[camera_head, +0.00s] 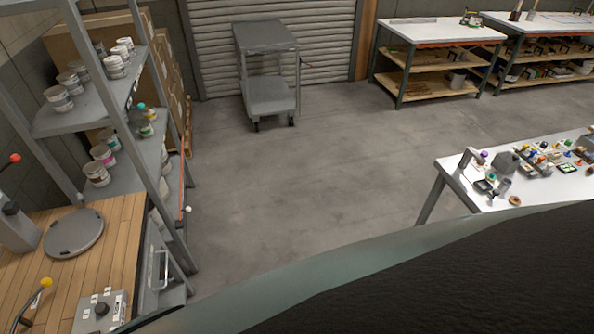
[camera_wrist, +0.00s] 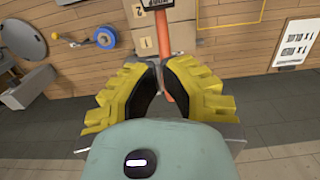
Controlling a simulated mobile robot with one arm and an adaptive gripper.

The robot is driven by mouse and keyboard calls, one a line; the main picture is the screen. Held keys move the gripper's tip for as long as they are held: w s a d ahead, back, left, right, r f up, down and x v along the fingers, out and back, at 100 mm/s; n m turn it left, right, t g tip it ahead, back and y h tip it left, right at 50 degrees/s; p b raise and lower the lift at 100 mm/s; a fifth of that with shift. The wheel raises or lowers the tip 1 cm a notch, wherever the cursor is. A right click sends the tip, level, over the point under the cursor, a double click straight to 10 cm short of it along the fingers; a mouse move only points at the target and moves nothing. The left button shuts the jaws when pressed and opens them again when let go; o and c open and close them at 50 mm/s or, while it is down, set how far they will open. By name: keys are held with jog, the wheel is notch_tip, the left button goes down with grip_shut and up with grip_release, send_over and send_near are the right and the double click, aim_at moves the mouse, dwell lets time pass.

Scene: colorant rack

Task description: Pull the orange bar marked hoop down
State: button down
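The orange bar (camera_wrist: 162,34) runs upright in the wrist view, with a white label (camera_wrist: 155,4) at its top; the label's dark lettering looks upside down and is partly cut off. My gripper (camera_wrist: 158,66) has two yellow ribbed fingers with black inner pads. Its tips are close together at the bar, and a lower piece of the bar shows between the fingers. I cannot tell whether the pads press on it. In the head view my gripper is not seen, and a thin red-orange upright (camera_head: 182,197) shows on the side of the rack.
In the head view a grey shelf rack (camera_head: 88,107) with several paint cans stands at left above a wooden counter (camera_head: 108,222). A grey cart (camera_head: 268,92) and a white table (camera_head: 446,166) stand apart, with clear floor between. Numbered boxes (camera_wrist: 178,42) are behind the bar.

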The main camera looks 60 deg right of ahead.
notch_tip(320, 180, down, 5)
jog(key=b, duration=0.3)
jog(key=shift+s+d+r, duration=0.1)
jog(key=shift+s, duration=0.05)
jog(key=shift+f+p, duration=0.2)
jog(key=shift+p, duration=0.15)
notch_tip(320, 180, down, 4)
jog(key=shift+s+d+p, duration=0.1)
jog(key=shift+p, duration=1.15)
jog(key=p, duration=0.1)
jog(key=s+d+f+p, duration=0.1)
jog(key=p, duration=0.1)
jog(key=shift+s+d+f, duration=0.1)
jog(key=shift+d+f, duration=0.15)
jog(key=shift+s+d+f+p, duration=0.15)
jog(key=shift+d+f+p, duration=0.1)
jog(key=shift+f, duration=0.15)
jog(key=shift+s+d+f+p, duration=0.15)
jog(key=shift+f+p, duration=0.1)
jog(key=shift+f, duration=0.1)
jog(key=shift+s+d+f, duration=0.1)
jog(key=shift+d+f, duration=0.05)
jog(key=shift+d, duration=0.05)
